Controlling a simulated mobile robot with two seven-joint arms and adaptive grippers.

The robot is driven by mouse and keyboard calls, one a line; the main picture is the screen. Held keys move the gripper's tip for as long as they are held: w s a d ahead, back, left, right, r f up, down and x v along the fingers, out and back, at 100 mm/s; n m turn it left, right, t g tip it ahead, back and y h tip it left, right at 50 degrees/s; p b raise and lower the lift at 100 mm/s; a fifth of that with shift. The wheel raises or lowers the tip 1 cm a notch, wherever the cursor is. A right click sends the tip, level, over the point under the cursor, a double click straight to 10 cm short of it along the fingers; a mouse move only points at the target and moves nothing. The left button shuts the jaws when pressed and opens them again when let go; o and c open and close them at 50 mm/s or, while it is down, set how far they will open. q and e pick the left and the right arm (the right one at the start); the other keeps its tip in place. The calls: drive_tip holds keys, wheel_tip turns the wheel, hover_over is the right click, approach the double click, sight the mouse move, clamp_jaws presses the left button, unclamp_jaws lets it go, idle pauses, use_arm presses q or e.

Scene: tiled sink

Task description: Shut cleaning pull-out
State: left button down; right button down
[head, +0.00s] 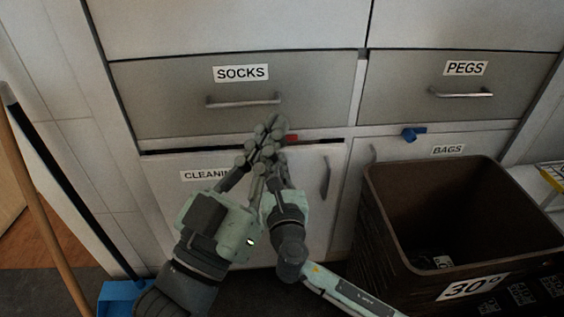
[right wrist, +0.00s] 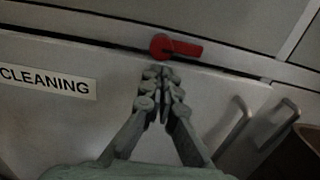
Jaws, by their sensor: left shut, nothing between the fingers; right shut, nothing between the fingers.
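The cleaning pull-out (head: 308,215) is the white front under the socks drawer, with a "CLEANING" label and an upright handle (head: 325,178). A dark gap runs along its top edge; I cannot tell how far it stands out. A red latch (head: 293,138) sits above that edge; it also shows in the right wrist view (right wrist: 176,47). My left gripper (head: 272,130) is shut and empty in front of the pull-out's top. My right gripper (head: 268,160) is shut and empty close beside it. In the right wrist view its fingertips (right wrist: 161,75) are just below the latch; contact is unclear.
The socks drawer (head: 160,95) and pegs drawer (head: 400,95) appear closed above. A blue latch (head: 412,134) is over the bags front (head: 385,150). A dark basket (head: 385,215) marked 30° stands at right. A wooden pole (head: 45,205) and a blue dustpan-like item (head: 120,297) are at left.

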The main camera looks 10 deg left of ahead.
drive_tip(key=x, duration=0.3)
drive_tip(key=shift+w+r, duration=0.15)
drive_tip(key=shift+w, duration=0.25)
idle(0.3)
